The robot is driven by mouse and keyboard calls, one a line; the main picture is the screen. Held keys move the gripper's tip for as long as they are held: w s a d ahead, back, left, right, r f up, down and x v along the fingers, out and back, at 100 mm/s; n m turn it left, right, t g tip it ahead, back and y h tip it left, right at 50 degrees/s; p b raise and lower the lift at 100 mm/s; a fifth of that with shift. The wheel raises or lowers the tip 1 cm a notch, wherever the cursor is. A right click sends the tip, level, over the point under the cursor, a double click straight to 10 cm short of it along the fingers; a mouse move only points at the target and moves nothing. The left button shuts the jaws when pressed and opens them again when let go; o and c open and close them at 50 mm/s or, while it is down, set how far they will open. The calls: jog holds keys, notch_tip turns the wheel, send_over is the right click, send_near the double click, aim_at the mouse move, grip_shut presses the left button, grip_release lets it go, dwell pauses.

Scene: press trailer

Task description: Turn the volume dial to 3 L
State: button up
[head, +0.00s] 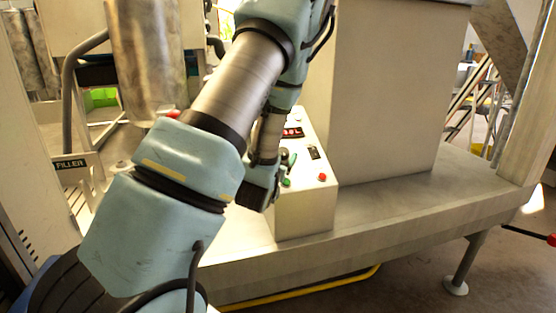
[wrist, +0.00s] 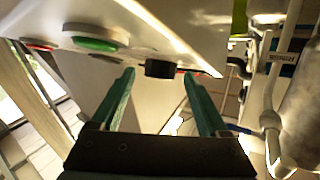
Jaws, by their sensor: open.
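A pale control box (head: 307,208) stands on the trailer ledge in the head view. My gripper (head: 286,160) is at its left side in that view. In the wrist view its two green fingers (wrist: 159,73) are open and reach toward the box panel. A small black knob, seemingly the volume dial (wrist: 159,68), sits between the fingertips, with a gap on both sides. Its pointer and setting cannot be read. A red-lit display (head: 293,132) on the box is partly hidden by my arm; only its end, seemingly an L, shows.
The box carries a green button (head: 286,182), a red button (head: 322,177) and a black switch (head: 314,153). A large beige cabinet (head: 385,90) rises behind it. A metal cylinder (head: 143,60) and a FILLER sign (head: 70,164) are at left. The ledge (head: 420,196) is bare at right.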

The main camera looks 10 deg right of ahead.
jog(key=v, duration=0.1)
jog(key=p+v, duration=0.1)
jog(key=v, duration=0.3)
jog(key=shift+s+r+p, duration=0.15)
jog(key=shift+r+p, duration=0.15)
jog(key=shift+p, duration=0.1)
jog(key=p, duration=0.2)
jog(key=shift+s+a+p, duration=0.1)
jog(key=shift+s+p, duration=0.1)
jog(key=shift+p, duration=0.1)
jog(key=p+v, duration=0.2)
jog(key=p, duration=0.2)
jog(key=shift+w+p, duration=0.1)
jog(key=shift+p, duration=0.3)
jog(key=shift+f+p+v, duration=0.15)
jog(key=shift+p+v, duration=0.3)
jog(key=shift+v, duration=0.25)
jog(key=shift+f+p+v, duration=0.15)
jog(key=shift+p+v, duration=0.3)
jog(key=shift+v, duration=0.3)
